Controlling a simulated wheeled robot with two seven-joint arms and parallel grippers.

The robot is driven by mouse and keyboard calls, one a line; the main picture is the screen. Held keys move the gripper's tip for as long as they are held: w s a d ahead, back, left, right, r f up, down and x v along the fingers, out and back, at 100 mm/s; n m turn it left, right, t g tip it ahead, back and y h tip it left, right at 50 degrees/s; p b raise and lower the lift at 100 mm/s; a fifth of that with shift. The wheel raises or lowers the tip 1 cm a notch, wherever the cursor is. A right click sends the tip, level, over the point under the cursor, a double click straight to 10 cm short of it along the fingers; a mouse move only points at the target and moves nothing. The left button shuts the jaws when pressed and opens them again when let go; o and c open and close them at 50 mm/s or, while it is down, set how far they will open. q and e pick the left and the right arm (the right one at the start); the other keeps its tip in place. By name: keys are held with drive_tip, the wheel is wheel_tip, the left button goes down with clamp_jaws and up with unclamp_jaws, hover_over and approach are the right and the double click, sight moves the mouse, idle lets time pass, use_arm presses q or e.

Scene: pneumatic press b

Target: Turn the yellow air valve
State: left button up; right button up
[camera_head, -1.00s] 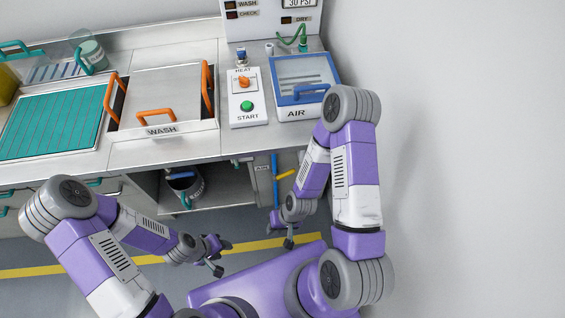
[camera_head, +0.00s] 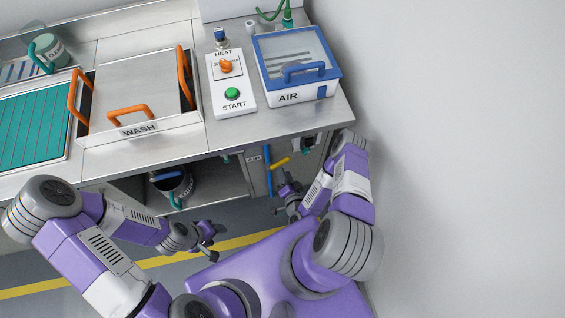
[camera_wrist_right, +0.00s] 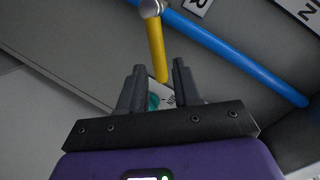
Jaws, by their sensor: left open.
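The yellow air valve (camera_head: 279,163) is a short lever beside a blue pipe (camera_head: 267,172) under the counter's front edge. In the right wrist view the yellow lever (camera_wrist_right: 156,45) runs from a round silver pivot towards my fingers. My right gripper (camera_wrist_right: 158,68) is open. The lever's free end shows between its two fingertips, with a gap on both sides; the depth is unclear. In the head view my right gripper (camera_head: 285,181) is just below the valve. My left gripper (camera_head: 211,240) is open and empty, low in front of the cabinet.
The blue pipe (camera_wrist_right: 235,50) crosses behind the lever. A dark pot (camera_head: 176,184) stands on the open shelf to the left. The AIR box (camera_head: 296,68) and HEAT/START panel (camera_head: 232,85) sit on the counter above. A bare wall (camera_head: 450,150) is close on the right.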

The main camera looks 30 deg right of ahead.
sight(283, 161)
drive_tip(key=shift+m+h, duration=0.3)
drive_tip(key=shift+h, duration=0.2)
drive_tip(key=b+x, duration=0.1)
drive_tip(key=x, duration=0.4)
drive_tip(key=b+x, duration=0.1)
drive_tip(key=x, duration=0.1)
drive_tip(key=shift+d+b, duration=0.35)
drive_tip(key=shift+d, duration=0.05)
drive_tip(key=shift+r, duration=0.1)
drive_tip(key=shift+c, duration=0.4)
clamp_jaws()
